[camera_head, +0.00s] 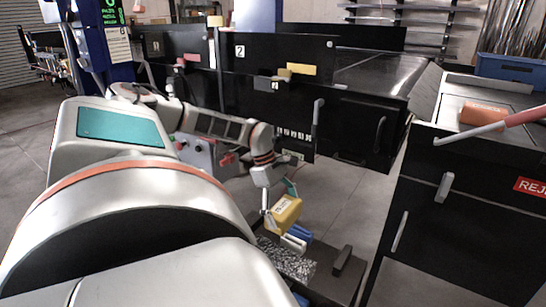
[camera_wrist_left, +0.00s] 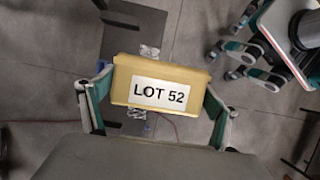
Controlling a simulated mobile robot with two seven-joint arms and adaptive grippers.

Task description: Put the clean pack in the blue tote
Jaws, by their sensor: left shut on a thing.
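A yellow pack (camera_head: 287,211) is gripped by my left gripper (camera_head: 279,203) at the end of my outstretched arm, above the floor. In the left wrist view the pack (camera_wrist_left: 160,76) carries a white label reading LOT 52, and the fingers of my left gripper (camera_wrist_left: 157,98) close on its two ends. A blue part (camera_head: 300,232) shows just below the pack in the head view; I cannot tell whether it is the blue tote. What looks like my right gripper (camera_wrist_left: 252,48) shows at the right of the wrist view, its opening unclear.
A dark platform (camera_head: 335,284) with a speckled surface lies below the pack. Black machine cabinets (camera_head: 360,130) stand behind. A black cabinet with a red REJ label (camera_head: 530,187) stands right, with an orange pack (camera_head: 483,113) on top. A blue crate (camera_head: 512,68) is behind it.

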